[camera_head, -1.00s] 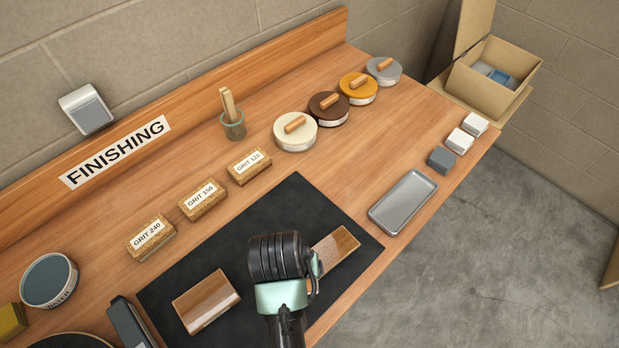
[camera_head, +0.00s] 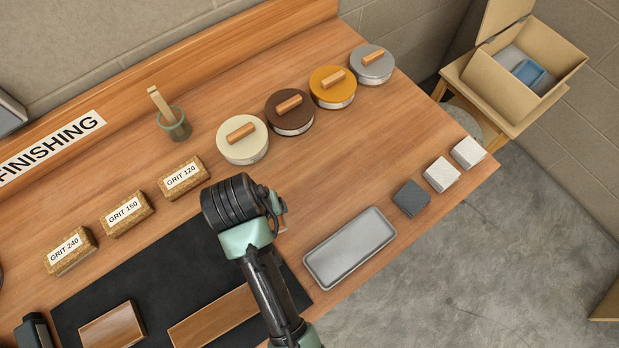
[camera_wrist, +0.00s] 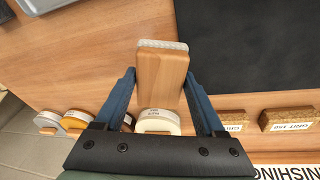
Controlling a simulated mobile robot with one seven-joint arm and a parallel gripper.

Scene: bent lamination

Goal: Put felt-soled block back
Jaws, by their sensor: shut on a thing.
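In the wrist view, a light wooden block (camera_wrist: 161,76) with a pale, speckled sole along its far edge sits between the blue fingers of my gripper (camera_wrist: 159,78). Both fingers press on its sides, and it is held above the bare bench. In the head view, my wrist hides the block and fingers; my gripper (camera_head: 240,212) is over the bench by the upper right corner of the black mat (camera_head: 85,295). A grey metal tray (camera_head: 350,248) lies to its right, and it shows at the top left of the wrist view (camera_wrist: 45,5).
Lidded tins (camera_head: 243,150) with wooden handles line the back. Labelled grit blocks (camera_head: 183,178) stand left of them, near a jar (camera_head: 173,124). A dark grey block (camera_head: 411,198) and two white blocks (camera_head: 441,174) sit near the right edge. Two brown boards (camera_head: 112,325) lie on the mat.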

